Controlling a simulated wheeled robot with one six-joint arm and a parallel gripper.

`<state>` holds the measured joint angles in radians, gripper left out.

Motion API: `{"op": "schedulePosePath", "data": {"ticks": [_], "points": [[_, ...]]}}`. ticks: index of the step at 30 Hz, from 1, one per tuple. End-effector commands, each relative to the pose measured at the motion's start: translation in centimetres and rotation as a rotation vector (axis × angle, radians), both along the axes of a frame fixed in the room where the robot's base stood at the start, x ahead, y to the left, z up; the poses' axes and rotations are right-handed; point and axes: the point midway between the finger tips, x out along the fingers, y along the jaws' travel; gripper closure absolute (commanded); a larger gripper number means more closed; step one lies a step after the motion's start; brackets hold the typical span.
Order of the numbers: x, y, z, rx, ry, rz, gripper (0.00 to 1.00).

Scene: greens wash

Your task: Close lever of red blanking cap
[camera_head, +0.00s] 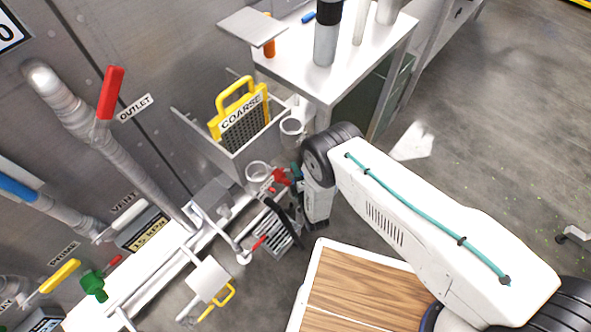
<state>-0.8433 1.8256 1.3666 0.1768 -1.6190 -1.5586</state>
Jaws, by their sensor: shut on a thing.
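The red blanking cap (280,176) is a small red shape low beside the grey strainer housing, just left of my wrist. My gripper (288,187) is at the cap, with its dark fingers close against the red part. It appears shut on the cap's lever. The fingers and lever are small and partly covered by my wrist, so the lever's exact angle cannot be told.
A yellow-handled COARSE screen (239,112) sits in a grey housing. A white table (377,45) with bottles stands behind my wrist. A finned unit with a red lever (258,242) lies below the cap. A wooden-topped surface (365,295) is in front. Open floor lies right.

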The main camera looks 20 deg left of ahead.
Motion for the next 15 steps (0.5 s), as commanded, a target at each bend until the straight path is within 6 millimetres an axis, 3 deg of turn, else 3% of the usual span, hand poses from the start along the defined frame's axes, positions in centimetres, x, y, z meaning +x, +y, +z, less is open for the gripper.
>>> {"op": "schedulePosePath", "data": {"ticks": [2,3,5,6,15], "points": [[-0.06,0.06,0.00,0.000,0.000,0.003,1.00],[-0.06,0.06,0.00,0.000,0.000,0.003,0.83],[-0.06,0.06,0.00,0.000,0.000,0.003,0.67],[-0.04,0.04,0.00,0.000,0.000,0.003,0.64],[-0.22,-0.22,-0.03,-0.001,0.001,0.001,0.64]]}}
